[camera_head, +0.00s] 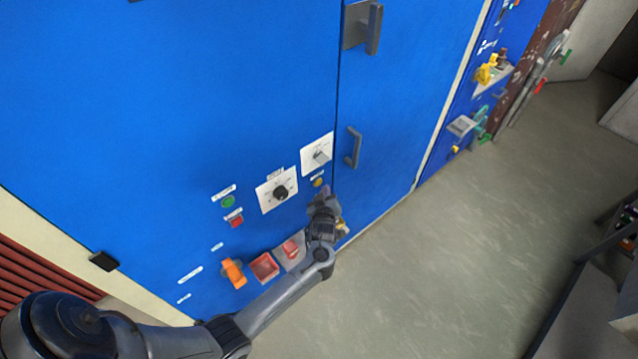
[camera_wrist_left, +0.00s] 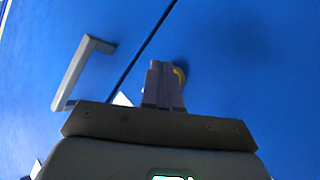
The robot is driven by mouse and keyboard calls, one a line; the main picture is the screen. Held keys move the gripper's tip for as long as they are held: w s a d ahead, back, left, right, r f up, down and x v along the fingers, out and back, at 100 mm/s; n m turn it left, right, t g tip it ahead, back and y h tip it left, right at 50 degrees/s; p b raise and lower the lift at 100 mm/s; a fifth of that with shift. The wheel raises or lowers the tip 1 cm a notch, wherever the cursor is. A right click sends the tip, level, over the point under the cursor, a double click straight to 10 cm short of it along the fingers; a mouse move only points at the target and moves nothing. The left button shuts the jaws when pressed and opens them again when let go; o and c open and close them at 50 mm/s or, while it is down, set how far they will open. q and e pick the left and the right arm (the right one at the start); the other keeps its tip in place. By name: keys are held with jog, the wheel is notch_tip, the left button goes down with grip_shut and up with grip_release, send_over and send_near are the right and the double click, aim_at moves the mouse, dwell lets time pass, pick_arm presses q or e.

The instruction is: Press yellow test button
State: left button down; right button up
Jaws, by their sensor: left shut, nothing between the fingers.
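The small round yellow button (camera_head: 318,182) is on the blue cabinet front, just below the right-hand white dial plate. My left gripper (camera_head: 324,193) is shut and empty, with its fingertips just below the button in the head view. In the left wrist view the closed fingers (camera_wrist_left: 158,68) point at the panel, and the yellow button (camera_wrist_left: 180,75) shows right beside them, partly hidden behind them. I cannot tell whether the fingertips touch the button or the panel. My right gripper is not in view.
A green button (camera_head: 228,201) and a red button (camera_head: 236,222) sit left of the black dial (camera_head: 280,192). An orange switch (camera_head: 233,273) and red sockets (camera_head: 264,267) are lower down. A grey door handle (camera_head: 353,147) juts out nearby.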

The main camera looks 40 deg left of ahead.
pick_arm(q)
jog(key=shift+a, duration=0.1)
jog(key=shift+a, duration=0.35)
dwell(0.3)
jog(key=shift+w+a, duration=0.1)
jog(key=shift+a, duration=0.35)
dwell(0.5)
jog(key=shift+d, duration=0.15)
jog(key=shift+d+p, duration=0.3)
jog(key=shift+d, duration=0.45)
